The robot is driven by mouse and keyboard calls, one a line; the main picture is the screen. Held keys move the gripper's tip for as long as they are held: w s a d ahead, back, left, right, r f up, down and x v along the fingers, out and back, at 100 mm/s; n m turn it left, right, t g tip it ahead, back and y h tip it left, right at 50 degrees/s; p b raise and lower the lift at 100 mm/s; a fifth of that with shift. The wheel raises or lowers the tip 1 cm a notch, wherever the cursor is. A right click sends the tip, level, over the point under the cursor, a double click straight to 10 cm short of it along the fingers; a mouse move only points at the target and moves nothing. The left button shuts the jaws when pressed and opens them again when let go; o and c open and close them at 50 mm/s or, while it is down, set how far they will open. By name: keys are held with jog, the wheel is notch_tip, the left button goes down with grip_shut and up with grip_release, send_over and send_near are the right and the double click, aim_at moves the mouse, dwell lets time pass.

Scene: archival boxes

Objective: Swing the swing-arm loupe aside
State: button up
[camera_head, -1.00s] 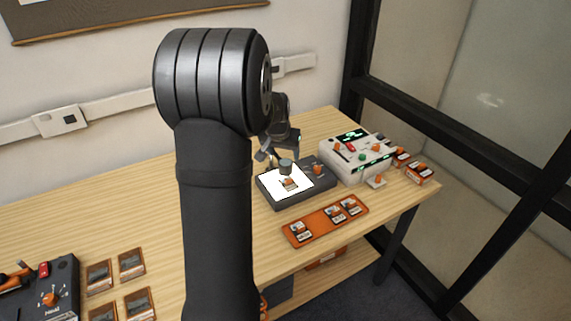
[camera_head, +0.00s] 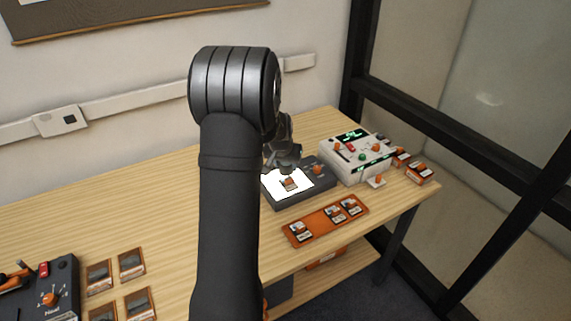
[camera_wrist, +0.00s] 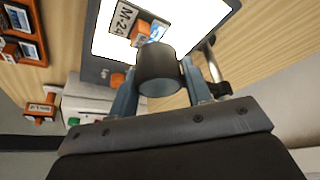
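The loupe (camera_wrist: 158,72) is a dark cylinder in the wrist view, on a thin metal arm (camera_wrist: 212,62) that runs up to its right. My gripper (camera_wrist: 160,85) has its two blue-grey fingers flush against both sides of the loupe, shut on it. In the head view my gripper (camera_head: 283,158) is over the back of the lit pad (camera_head: 303,177) and hides the loupe. A small card mount (camera_head: 289,184) marked M-24 lies on the lit pad, and it also shows in the wrist view (camera_wrist: 124,18) just beyond the loupe.
A beige instrument box (camera_head: 350,163) stands right of the lit pad. An orange tray (camera_head: 318,226) with several mounts lies in front. A dark device (camera_head: 60,285) and several framed slides (camera_head: 132,264) are at front left. My arm covers the table's middle.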

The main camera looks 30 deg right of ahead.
jog(key=c, duration=0.8)
jog(key=shift+w+a+m+g+h, duration=0.2)
jog(key=shift+a+m+g+h, duration=0.2)
jog(key=shift+a+m, duration=0.9)
jog(key=shift+w+a+r+m+g, duration=0.1)
jog(key=shift+w+a+m+g, duration=0.15)
jog(key=shift+a+m, duration=0.35)
jog(key=shift+w+a+m+g, duration=0.2)
jog(key=shift+a+m, duration=0.25)
jog(key=shift+m, duration=0.15)
jog(key=shift+w+a+m+g+y, duration=0.15)
jog(key=shift+w+a+m+g, duration=0.75)
jog(key=shift+w+m, duration=1)
jog(key=shift+w+a+m+g+y, duration=0.1)
jog(key=shift+w+a+m+g, duration=0.85)
jog(key=shift+m, duration=1.5)
jog(key=shift+w+a+m+g+y, duration=0.15)
jog(key=shift+w+a+m+g, duration=0.35)
jog(key=shift+w+a+m, duration=1.05)
jog(key=shift+w+d+m, duration=0.4)
jog(key=shift+d+m, duration=0.1)
jog(key=shift+m, duration=0.1)
